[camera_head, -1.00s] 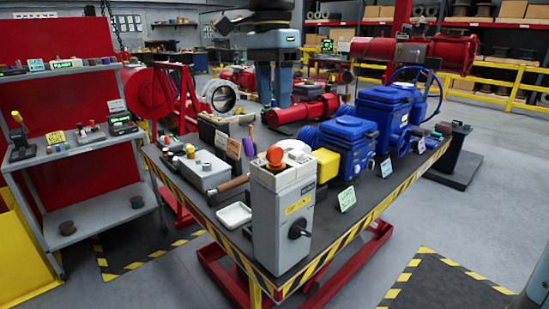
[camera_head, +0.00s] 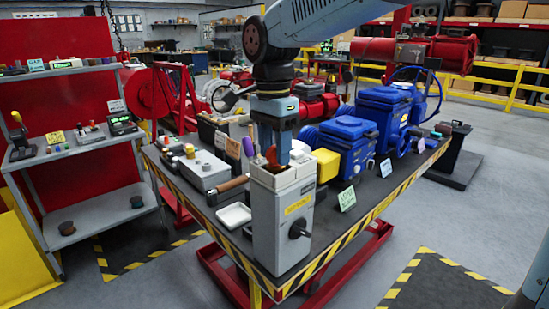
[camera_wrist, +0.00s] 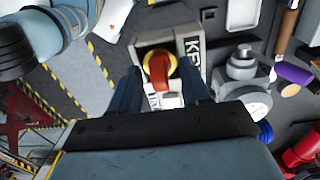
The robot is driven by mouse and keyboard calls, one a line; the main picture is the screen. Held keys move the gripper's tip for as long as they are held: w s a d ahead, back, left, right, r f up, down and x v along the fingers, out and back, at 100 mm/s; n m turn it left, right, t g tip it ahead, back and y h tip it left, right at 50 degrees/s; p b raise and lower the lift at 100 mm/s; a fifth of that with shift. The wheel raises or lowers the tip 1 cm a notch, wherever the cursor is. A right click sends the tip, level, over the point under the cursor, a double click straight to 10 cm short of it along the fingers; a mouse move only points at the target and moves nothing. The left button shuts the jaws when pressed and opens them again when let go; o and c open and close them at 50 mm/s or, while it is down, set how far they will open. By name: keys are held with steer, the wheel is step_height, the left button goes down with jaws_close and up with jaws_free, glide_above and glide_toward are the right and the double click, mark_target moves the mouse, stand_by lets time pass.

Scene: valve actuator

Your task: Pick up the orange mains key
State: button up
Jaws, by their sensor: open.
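The orange mains key (camera_head: 272,155) stands in the top of the grey control box (camera_head: 283,225) at the near corner of the bench. In the wrist view the key (camera_wrist: 159,70) looks red-orange, with a yellow ring around its base. My gripper (camera_head: 278,150) is above the box, pointing down, and partly hides the key in the head view. In the wrist view my gripper (camera_wrist: 160,88) is open, one finger at each side of the key. I cannot tell whether either finger touches it.
A yellow block (camera_head: 327,165) and blue actuators (camera_head: 347,143) stand close to the right of the box. A white tray (camera_head: 234,215) and a grey button box (camera_head: 202,171) lie to its left. A grey shelf rack (camera_head: 95,140) stands at the far left.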

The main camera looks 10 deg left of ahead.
steer(key=shift+f, duration=0.1)
jaws_close()
stand_by(0.4)
